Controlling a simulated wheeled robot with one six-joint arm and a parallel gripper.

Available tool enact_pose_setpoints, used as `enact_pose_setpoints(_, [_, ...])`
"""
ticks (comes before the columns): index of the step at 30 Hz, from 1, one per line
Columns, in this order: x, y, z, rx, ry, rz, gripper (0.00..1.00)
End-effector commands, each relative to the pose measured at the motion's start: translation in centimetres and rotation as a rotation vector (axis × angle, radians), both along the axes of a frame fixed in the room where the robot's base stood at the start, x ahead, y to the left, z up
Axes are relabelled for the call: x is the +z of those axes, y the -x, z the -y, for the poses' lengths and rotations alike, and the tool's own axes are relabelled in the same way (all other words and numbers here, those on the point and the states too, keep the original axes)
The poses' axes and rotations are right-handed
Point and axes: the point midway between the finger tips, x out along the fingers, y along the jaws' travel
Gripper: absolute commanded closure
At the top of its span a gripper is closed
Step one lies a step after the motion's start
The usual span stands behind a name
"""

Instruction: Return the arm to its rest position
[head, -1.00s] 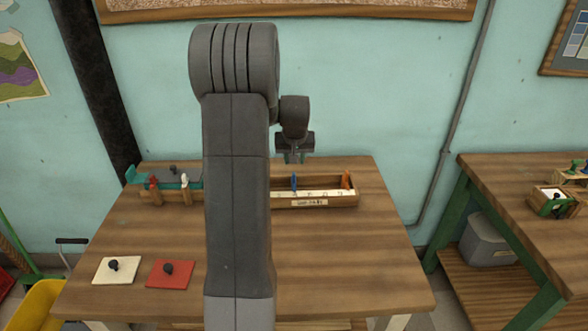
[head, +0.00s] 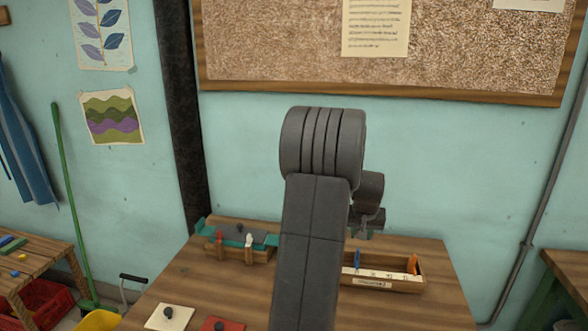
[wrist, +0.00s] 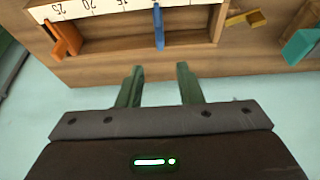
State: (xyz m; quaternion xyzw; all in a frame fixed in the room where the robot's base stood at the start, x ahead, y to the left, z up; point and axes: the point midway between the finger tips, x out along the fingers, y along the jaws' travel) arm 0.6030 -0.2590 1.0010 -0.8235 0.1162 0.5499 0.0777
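My grey arm rises in the middle of the head view. My gripper (head: 367,230) hangs behind it, above the back of the wooden table (head: 430,308). In the wrist view my gripper (wrist: 158,78) has its two green fingers well apart, with nothing between them. It is apart from the long wooden tray (wrist: 190,44), which holds a numbered strip (wrist: 118,6), a blue peg (wrist: 158,27) and an orange peg (wrist: 66,40). The tray also shows in the head view (head: 384,284), right of my arm.
A teal and grey fixture (head: 262,239) with a red and a white peg stands left of my arm. A cream plate (head: 170,317) and a red plate (head: 222,325) lie at the front left. A cork board (head: 290,50) hangs on the wall behind.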

Motion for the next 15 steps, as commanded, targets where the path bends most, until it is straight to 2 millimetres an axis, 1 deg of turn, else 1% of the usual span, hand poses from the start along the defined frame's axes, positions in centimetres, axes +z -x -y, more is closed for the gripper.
enact_pose_setpoints(3, [-2.0,-0.8,0.2,0.0,-0.001,-0.004,0.67])
enact_pose_setpoints(15, [-7.9,-3.1,0.9,0.0,-0.001,-0.003,0.67])
